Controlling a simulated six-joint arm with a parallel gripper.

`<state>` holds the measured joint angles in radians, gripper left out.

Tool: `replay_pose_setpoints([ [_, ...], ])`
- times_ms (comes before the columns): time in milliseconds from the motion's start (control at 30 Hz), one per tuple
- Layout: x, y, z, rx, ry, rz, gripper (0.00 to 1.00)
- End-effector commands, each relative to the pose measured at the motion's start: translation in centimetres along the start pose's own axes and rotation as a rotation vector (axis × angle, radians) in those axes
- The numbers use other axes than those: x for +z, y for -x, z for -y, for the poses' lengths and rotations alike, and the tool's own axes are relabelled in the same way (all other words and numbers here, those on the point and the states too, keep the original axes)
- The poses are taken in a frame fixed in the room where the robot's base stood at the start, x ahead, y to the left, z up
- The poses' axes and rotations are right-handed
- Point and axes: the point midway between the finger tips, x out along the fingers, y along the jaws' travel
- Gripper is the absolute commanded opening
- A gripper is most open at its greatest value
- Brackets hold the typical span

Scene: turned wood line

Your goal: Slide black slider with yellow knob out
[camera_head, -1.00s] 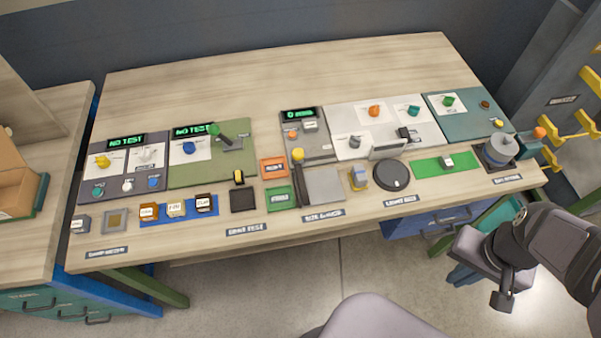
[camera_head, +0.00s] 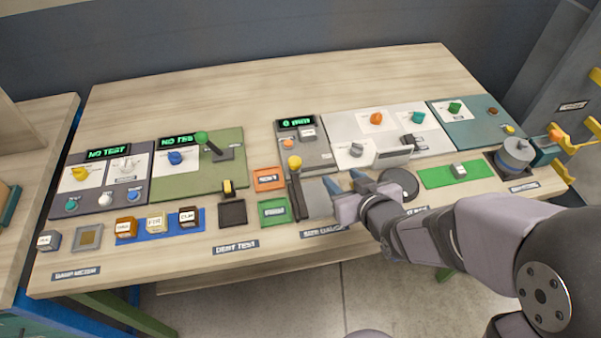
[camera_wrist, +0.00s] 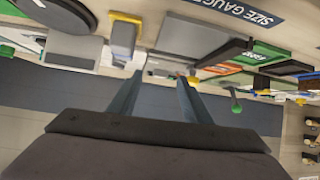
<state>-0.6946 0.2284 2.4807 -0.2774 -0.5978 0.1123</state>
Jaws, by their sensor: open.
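The black slider (camera_head: 295,200) with its yellow knob (camera_head: 294,162) stands at the left edge of the grey size gauge plate (camera_head: 317,198) in the head view. My gripper (camera_head: 343,180) is open and empty, to the right of the slider and apart from it, over the plate's right side. In the wrist view the open fingers (camera_wrist: 158,82) have nothing between them. The dark bar of the slider (camera_wrist: 225,51) shows there beside the grey plate (camera_wrist: 190,40), right of the fingers.
A yellow and blue block (camera_wrist: 122,38) is close to the fingers in the wrist view; my gripper hides it in the head view. A black disc (camera_head: 399,183) lies to the right. The gauge panel display (camera_head: 296,122) stands behind the slider. Green and orange tiles (camera_head: 268,180) lie left.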

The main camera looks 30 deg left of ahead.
Motion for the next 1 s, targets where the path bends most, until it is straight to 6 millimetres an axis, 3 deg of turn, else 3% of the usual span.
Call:
replay_pose_setpoints([
  [33, 0.0, -0.8, 1.9, -0.042, 0.019, -0.038, 0.44],
  [100, -0.7, -1.3, 3.8, -0.085, 0.035, -0.086, 0.44],
  [267, -1.6, -1.6, 6.3, -0.144, 0.053, -0.149, 0.44],
  [567, -2.0, -2.0, 6.7, -0.153, 0.056, -0.161, 0.44],
  [1000, -2.6, -6.3, 7.4, -0.152, 0.055, -0.158, 0.44],
])
